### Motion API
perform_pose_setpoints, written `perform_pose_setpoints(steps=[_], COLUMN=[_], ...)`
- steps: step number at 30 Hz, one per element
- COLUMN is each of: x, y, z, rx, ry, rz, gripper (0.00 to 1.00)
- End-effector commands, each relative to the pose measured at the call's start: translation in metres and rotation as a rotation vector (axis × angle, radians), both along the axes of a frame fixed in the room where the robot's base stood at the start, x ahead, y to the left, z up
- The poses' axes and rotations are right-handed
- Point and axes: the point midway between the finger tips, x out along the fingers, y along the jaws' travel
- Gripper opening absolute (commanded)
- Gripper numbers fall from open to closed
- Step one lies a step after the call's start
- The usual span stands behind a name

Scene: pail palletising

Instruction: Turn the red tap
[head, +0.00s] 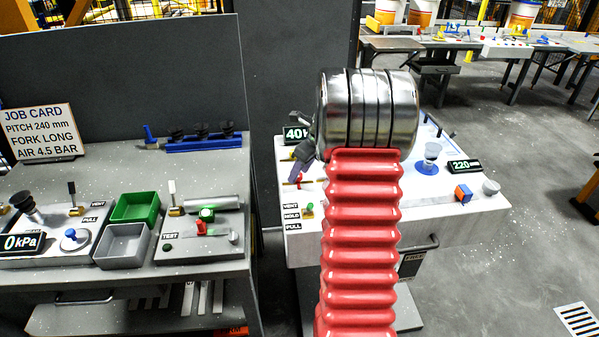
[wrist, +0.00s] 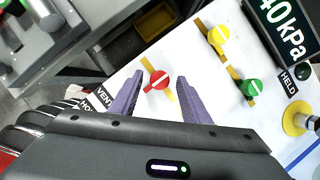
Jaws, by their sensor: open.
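The red tap (wrist: 158,81) is on the white panel in the wrist view, on a yellow strip. My gripper (wrist: 160,76) is open, with one purple finger on each side of the tap. Gaps show between the tap and both fingers; I cannot tell how high the fingertips are above the panel. In the head view my gripper (head: 299,170) is over the left part of the white bench, partly hidden behind my red arm. A small red part of the tap (head: 298,182) shows below the fingers.
A yellow tap (wrist: 217,36) and a green tap (wrist: 251,87) are to the right of the red one. A display (wrist: 284,28) reads 40 kPa. A yellow-based fitting (wrist: 297,121) is at far right. A grey bench (head: 120,175) with bins stands to the left.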

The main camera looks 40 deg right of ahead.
Motion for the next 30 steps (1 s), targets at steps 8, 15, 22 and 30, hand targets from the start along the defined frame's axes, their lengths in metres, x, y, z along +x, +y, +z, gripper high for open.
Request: perform_pose_setpoints(steps=[8,15,22,30], x=[0.0022,0.0021,0.002,0.002], y=[0.0007,0.0006,0.0006,0.0005], z=[-0.0048,-0.0046,-0.0045,-0.0045], rx=[0.0,0.0,0.0,0.0], ry=[-0.001,0.0,0.0,0.0], rz=[0.0,0.0,0.0,0.001], gripper=[0.43,0.33,0.17,0.02])
